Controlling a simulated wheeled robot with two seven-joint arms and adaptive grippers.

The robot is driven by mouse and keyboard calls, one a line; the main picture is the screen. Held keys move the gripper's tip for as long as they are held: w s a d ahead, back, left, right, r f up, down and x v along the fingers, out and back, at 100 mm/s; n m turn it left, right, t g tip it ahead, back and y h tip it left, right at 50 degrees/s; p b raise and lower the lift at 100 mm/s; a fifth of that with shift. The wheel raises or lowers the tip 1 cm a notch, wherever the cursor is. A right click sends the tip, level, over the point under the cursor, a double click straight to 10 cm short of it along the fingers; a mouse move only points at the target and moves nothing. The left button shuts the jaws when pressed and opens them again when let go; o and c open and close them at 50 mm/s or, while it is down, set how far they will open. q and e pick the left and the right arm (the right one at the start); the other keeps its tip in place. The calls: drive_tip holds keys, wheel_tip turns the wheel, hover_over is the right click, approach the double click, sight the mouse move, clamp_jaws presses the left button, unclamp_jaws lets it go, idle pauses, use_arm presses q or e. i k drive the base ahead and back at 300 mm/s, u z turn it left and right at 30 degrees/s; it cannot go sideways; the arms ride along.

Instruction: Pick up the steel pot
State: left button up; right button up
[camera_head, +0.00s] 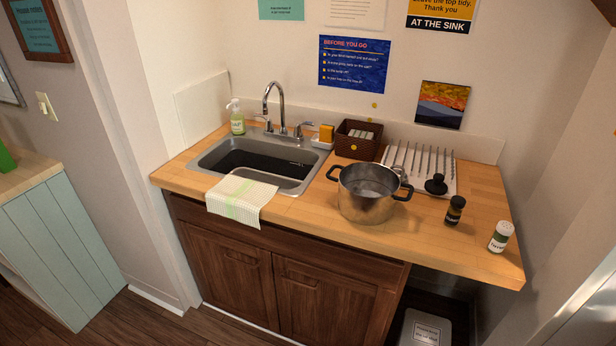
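The steel pot (366,202) stands upright on the wooden counter, right of the sink and near the front edge. It is a shiny open pot with two dark looped handles, one at its left rim and one at its right rim. No lid is on it, and the inside looks empty. Neither of my grippers shows in the head view.
The sink (205,163) with its faucet is left of the pot, with a towel (242,198) over its front edge. Behind the pot are a brown basket (348,146) and a dish rack (436,160). Two spice jars (455,210) (501,237) stand to the right.

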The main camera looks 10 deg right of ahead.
sight(368, 191)
drive_tip(key=u, duration=0.15)
drive_tip(key=i, duration=1.05)
drive_tip(key=z, duration=0.1)
